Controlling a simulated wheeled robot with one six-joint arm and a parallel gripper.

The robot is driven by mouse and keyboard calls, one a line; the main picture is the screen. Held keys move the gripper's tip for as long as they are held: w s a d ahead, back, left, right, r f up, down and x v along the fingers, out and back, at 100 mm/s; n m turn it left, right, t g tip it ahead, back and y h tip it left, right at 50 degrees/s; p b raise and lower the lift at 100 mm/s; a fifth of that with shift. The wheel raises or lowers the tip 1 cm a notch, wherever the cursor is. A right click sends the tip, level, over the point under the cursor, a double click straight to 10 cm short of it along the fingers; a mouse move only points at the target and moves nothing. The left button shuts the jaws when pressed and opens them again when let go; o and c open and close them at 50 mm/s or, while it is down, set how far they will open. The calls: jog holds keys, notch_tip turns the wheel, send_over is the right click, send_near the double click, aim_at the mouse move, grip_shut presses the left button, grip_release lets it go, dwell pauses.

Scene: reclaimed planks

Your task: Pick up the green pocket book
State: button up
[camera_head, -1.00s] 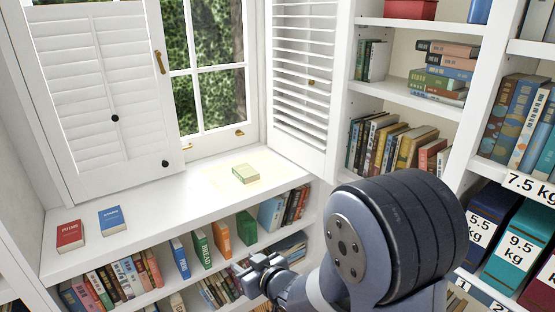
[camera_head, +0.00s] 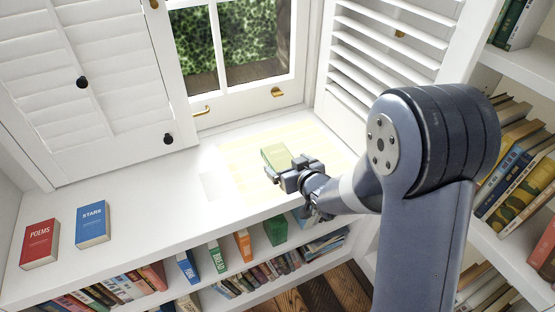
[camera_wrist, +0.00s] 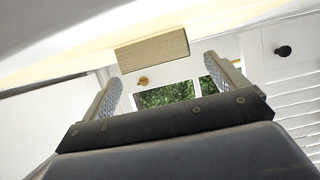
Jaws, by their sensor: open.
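The green pocket book (camera_head: 275,156) lies flat on the white window ledge in the head view, in a pale yellow patch of light. My gripper (camera_head: 279,177) is just in front of the book and partly covers its near edge. In the wrist view the book (camera_wrist: 152,52) shows its cream page edge and a green side, ahead of and between the two open fingers of my gripper (camera_wrist: 164,75). The fingers are empty; whether they touch the book cannot be told.
A red book (camera_head: 40,243) and a blue book (camera_head: 92,224) lie on the left of the white ledge (camera_head: 150,225). Shelves of books (camera_head: 220,260) are below. A window (camera_head: 240,45) and louvered shutters (camera_head: 375,60) stand behind; bookshelves (camera_head: 520,180) stand at right. The ledge between is clear.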

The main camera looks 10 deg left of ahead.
aim_at(282, 160)
jog(key=shift+x, duration=2.5)
jog(key=shift+d, duration=0.1)
jog(key=shift+c, duration=0.3)
jog(key=c, duration=1.1)
